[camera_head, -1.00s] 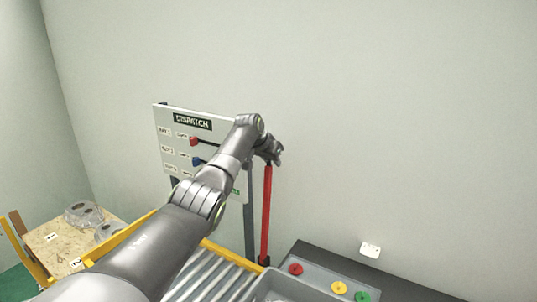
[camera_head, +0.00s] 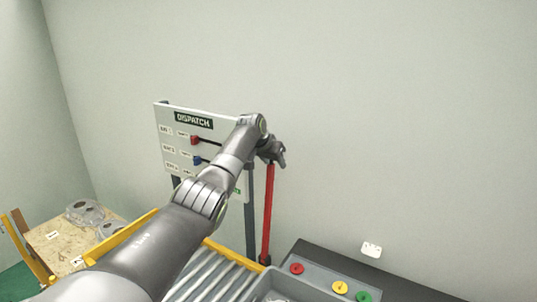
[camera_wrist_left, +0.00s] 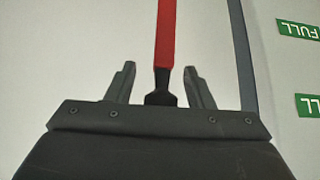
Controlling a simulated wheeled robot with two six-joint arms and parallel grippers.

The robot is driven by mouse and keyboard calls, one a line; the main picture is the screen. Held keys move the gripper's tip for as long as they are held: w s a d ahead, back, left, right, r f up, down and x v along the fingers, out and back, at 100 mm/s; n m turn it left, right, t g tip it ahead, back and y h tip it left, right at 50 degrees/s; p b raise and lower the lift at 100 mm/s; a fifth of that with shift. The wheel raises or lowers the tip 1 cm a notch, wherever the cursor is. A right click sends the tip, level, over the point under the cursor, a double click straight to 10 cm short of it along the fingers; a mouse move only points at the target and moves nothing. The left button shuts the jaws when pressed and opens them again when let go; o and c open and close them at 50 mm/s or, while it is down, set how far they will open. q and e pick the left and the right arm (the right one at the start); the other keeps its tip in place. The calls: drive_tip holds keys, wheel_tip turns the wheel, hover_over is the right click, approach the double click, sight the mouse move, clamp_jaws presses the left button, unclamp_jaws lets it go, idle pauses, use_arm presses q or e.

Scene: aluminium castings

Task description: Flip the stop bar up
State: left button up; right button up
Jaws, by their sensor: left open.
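The red stop bar (camera_head: 268,215) stands upright beside the conveyor, in front of the pale wall. My left gripper (camera_head: 279,154) is at the bar's upper end. In the left wrist view the bar (camera_wrist_left: 166,35) runs down to a dark narrow end between the open fingers of my left gripper (camera_wrist_left: 160,88), with a gap on each side. My right gripper is in neither view.
A white dispatch board (camera_head: 177,122) with a red and a blue knob stands behind my left arm. The roller conveyor (camera_head: 215,280) lies below. At the right, a dark table holds red, yellow and green discs (camera_head: 340,288). A wooden table (camera_head: 60,245) with castings is at the left.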

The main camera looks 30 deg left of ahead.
use_arm(q)
drive_tip(key=shift+b+v, duration=0.6)
drive_tip(key=shift+v, duration=0.5)
drive_tip(key=b+v, duration=0.6)
drive_tip(key=v, duration=0.8)
drive_tip(key=shift+r, duration=0.25)
drive_tip(key=shift+s, duration=0.15)
drive_tip(key=shift+f, duration=0.1)
